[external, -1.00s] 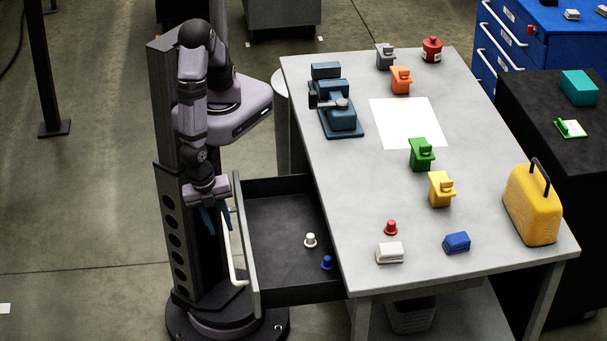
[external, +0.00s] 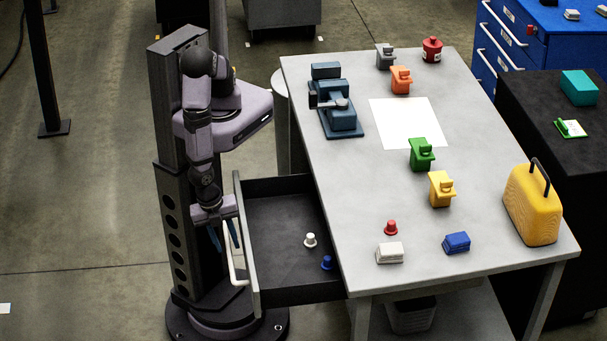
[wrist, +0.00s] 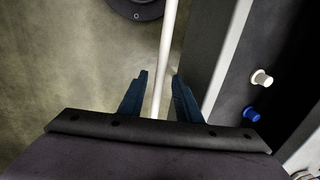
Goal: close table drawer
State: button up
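The table drawer (external: 283,222) is pulled out from the left side of the grey table (external: 350,185). Its white bar handle (external: 235,262) runs along the drawer's outer face; the handle also shows in the wrist view (wrist: 165,60). My gripper (external: 225,238) is at the handle, pointing down. In the wrist view its two dark blue fingers (wrist: 158,90) are apart, one on each side of the handle, with gaps visible. A white knob-shaped piece (external: 310,240) and a blue one (external: 327,262) are inside the drawer.
The tabletop holds a dark blue machine (external: 337,105), a white sheet (external: 407,122), a yellow case (external: 533,205), a green block (external: 421,154), a yellow block (external: 441,189) and several small parts. The drawer interior is mostly bare.

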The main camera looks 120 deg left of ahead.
grip_shut()
jog(key=shift+w+a+f+b, duration=0.1)
jog(key=shift+w+a+b, duration=0.2)
jog(key=shift+w+a, duration=0.1)
send_over(317, 246)
jog(key=shift+s+d, duration=0.15)
jog(key=shift+r, duration=0.2)
grip_release()
dwell(0.3)
